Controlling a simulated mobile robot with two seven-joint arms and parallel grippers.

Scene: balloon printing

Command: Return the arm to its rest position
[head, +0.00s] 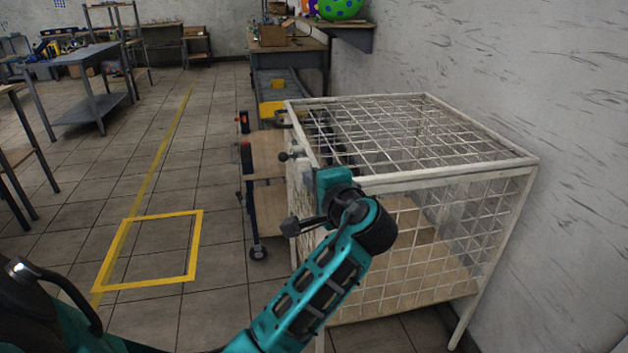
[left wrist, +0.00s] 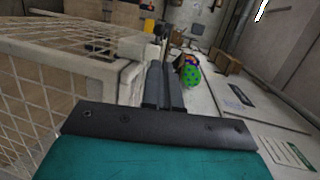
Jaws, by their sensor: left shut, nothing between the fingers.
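My left arm (head: 318,290), teal and black, comes up from the bottom of the head view and reaches in front of the white wire-mesh cage (head: 490,155). Its wrist is bent beside the cage's near left upper corner. In the left wrist view my left gripper (left wrist: 163,85) is shut, its two dark fingers together with nothing between them. The cage (left wrist: 70,45) fills the left of that view, close beside the fingers; I cannot tell whether they touch it. My right gripper is in neither view.
The wall is close on the right. A shelf (head: 345,27) at the back holds a green spotted balloon (head: 340,8), also in the left wrist view (left wrist: 191,76). A wooden-topped cart (head: 268,155) stands left of the cage. The floor with the yellow square (head: 150,216) is clear.

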